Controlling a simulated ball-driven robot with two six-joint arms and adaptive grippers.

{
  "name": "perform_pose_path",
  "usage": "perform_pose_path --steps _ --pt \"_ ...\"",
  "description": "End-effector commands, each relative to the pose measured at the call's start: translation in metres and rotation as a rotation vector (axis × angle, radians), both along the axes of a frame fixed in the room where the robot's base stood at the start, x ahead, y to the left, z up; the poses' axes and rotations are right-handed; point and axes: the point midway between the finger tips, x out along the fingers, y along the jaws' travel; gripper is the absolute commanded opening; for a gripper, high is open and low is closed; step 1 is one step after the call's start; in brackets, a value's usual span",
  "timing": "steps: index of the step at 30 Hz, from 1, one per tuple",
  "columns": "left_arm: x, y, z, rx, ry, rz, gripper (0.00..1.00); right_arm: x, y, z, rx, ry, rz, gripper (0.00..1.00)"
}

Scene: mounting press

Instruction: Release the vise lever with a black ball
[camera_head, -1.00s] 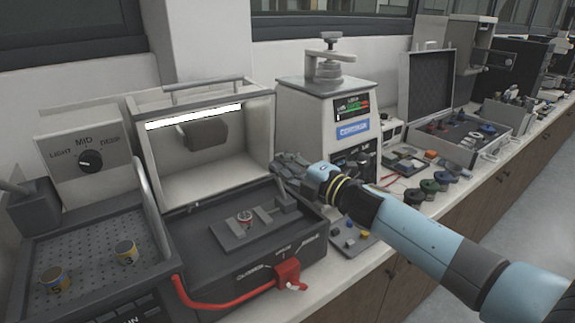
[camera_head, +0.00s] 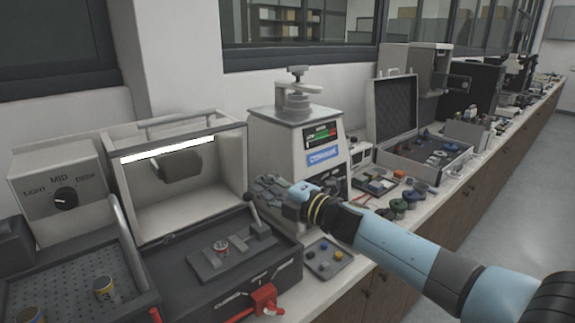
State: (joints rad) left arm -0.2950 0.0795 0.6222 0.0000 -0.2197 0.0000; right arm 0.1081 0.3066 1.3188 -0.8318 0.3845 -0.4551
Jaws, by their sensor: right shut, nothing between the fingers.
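The vise (camera_head: 205,268) sits on the dark bed of the open-fronted machine, with a small red-and-white cylindrical piece (camera_head: 221,247) between its grey blocks. Its lever with a black ball (camera_head: 249,196) stands up at the vise's right end, tilted a little left. My right gripper (camera_head: 263,186) is shut and empty, just right of and above the black ball. I cannot tell whether the fingers touch it. My left gripper is out of view.
A red handle (camera_head: 264,298) sticks out at the machine's front. The mounting press (camera_head: 296,140) stands behind my right gripper. A small tray (camera_head: 324,260) of coloured pieces lies right of the machine. A perforated tray (camera_head: 62,270) holds yellowish cylinders at left.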

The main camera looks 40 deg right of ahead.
Motion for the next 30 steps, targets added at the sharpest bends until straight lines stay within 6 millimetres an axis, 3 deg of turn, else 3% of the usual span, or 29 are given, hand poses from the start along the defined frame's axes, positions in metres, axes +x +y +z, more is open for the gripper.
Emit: perform_pose_path --steps 1,8,15,30 --pt "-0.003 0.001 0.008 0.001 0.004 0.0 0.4 -0.004 -0.005 0.012 -0.005 -0.001 0.001 0.0" --pt "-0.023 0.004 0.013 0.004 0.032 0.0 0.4 -0.038 -0.016 0.043 -0.005 0.001 0.001 0.0" --pt "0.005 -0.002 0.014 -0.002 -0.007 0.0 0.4 -0.061 -0.024 0.067 -0.003 0.0 0.001 0.0" --pt "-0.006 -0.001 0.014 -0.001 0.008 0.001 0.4 -0.066 -0.026 0.073 0.0 0.001 -0.001 0.0"
